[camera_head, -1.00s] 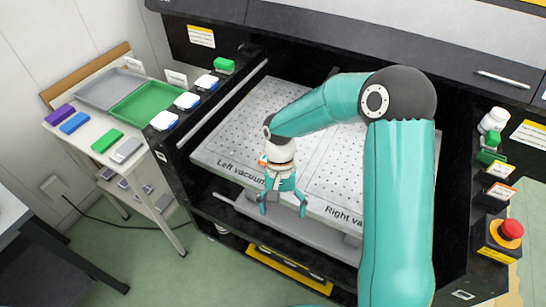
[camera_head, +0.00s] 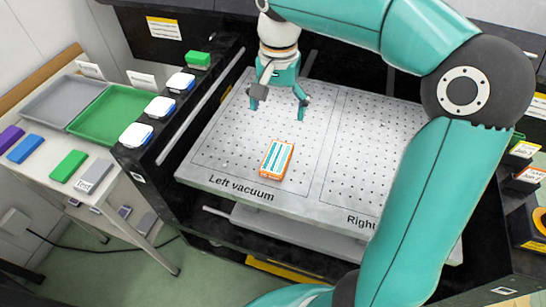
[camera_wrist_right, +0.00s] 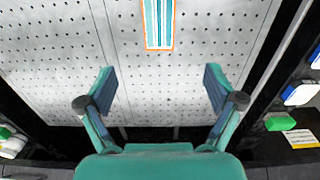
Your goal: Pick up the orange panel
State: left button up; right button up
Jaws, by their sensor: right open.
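The orange panel (camera_head: 277,159) is a small flat block with an orange edge and teal and white stripes on top. It lies flat on the left vacuum area of the perforated plate (camera_head: 232,150), a little above the "Left vacuum" label. In the right wrist view the panel (camera_wrist_right: 159,24) shows at the top middle, partly cut off by the frame edge. My right gripper (camera_head: 278,104) is open and empty, over the plate farther back than the panel. Its open fingers also show in the right wrist view (camera_wrist_right: 160,92), apart from the panel. My left gripper is not in view.
A dark ledge with white-and-blue blocks (camera_head: 160,107) and a green block (camera_head: 198,60) runs along the plate's left side. A side table holds a green tray (camera_head: 78,127), a grey tray (camera_head: 35,97) and several coloured blocks. The plate around the panel is clear.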

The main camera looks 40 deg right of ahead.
send_over(277, 157)
jog(key=f, duration=1)
jog(key=shift+s+d+f+b, duration=0.15)
jog(key=shift+d+b, duration=0.2)
jog(key=f, duration=0.4)
jog(key=shift+a+f, duration=0.15)
jog(key=shift+a, duration=0.25)
jog(key=shift+f, duration=0.55)
jog(key=c, duration=1.4)
jog(key=shift+o, duration=0.2)
jog(key=shift+r, duration=0.15)
